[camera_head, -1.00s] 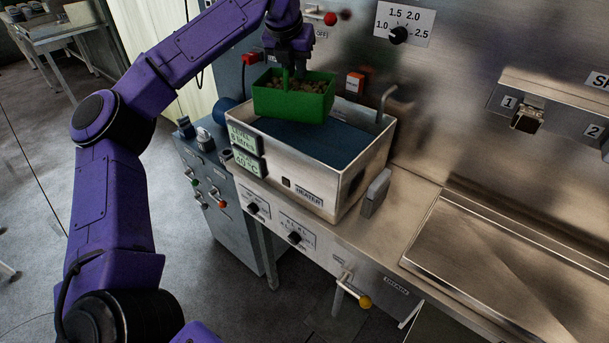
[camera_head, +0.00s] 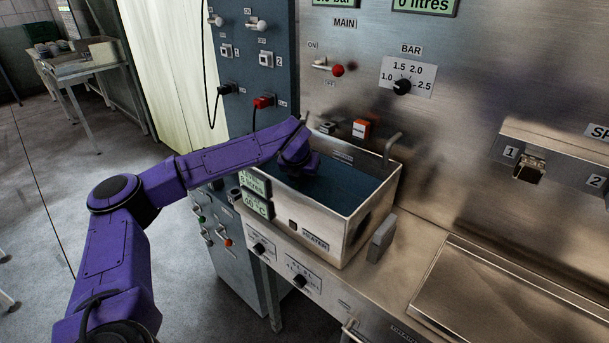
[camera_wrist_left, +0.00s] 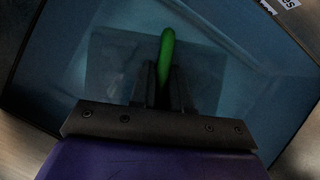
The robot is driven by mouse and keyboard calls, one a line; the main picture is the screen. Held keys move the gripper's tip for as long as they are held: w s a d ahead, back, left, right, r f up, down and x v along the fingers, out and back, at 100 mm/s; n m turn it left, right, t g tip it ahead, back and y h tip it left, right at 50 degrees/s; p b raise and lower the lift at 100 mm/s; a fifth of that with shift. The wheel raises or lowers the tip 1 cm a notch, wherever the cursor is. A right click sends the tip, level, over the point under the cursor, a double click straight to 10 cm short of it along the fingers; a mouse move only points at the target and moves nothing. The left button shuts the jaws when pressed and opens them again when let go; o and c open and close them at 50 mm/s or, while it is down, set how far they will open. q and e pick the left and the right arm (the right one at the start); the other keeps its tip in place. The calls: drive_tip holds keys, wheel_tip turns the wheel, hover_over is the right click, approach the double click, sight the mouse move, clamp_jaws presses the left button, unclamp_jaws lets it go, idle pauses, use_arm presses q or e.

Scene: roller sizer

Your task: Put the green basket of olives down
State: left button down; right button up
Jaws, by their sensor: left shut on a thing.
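The basket's green handle (camera_wrist_left: 167,60) shows in the left wrist view, standing up between the fingers of my left gripper (camera_wrist_left: 163,85). The gripper is shut on it. A dim rectangle lies under the handle in the bluish bath; I cannot tell if it is the basket. In the head view my left gripper (camera_head: 302,166) reaches down into the steel heater bath (camera_head: 318,228), at its left rear part. The green basket and the olives do not show in the head view; the bath wall and my arm block the sight. My right gripper is out of view.
The blue water surface (camera_head: 345,188) is open to the right of my gripper. Bath walls stand close around it. A grey panel with switches and plugs (camera_head: 255,62) is behind and left. A steel counter (camera_head: 480,290) lies to the right, under numbered taps (camera_head: 529,170).

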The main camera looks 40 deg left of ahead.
use_arm(q)
drive_tip(key=c, duration=1.1)
unclamp_jaws()
drive_tip(key=shift+s, duration=0.1)
drive_tip(key=shift+r, duration=0.15)
drive_tip(key=b+v, duration=0.1)
drive_tip(key=v, duration=1)
drive_tip(key=shift+s+d+r+b, duration=0.15)
drive_tip(key=shift+s+r+b, duration=0.05)
drive_tip(key=shift+r+b, duration=0.2)
